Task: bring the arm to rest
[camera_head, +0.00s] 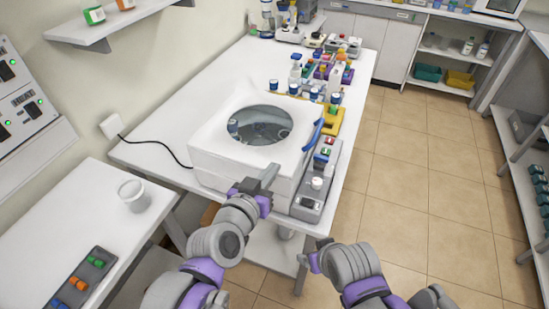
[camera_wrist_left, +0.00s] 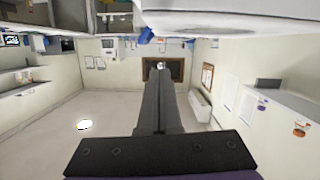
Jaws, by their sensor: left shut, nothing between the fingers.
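My left gripper (camera_head: 269,174) is in front of the white box-shaped machine (camera_head: 215,140), close to its front face; I cannot tell whether it touches it. In the left wrist view its two dark fingers (camera_wrist_left: 158,72) lie together, shut with nothing between them. My right gripper (camera_head: 312,257) is low in the head view, over the floor at the right of the table's near end. It is small and partly turned away, so its jaws cannot be made out. No held object shows at either gripper.
A grey device with buttons (camera_head: 313,190) stands right of the machine. Bottles and a yellow rack (camera_head: 333,122) stand behind it. The tiled floor (camera_head: 415,195) at right is clear.

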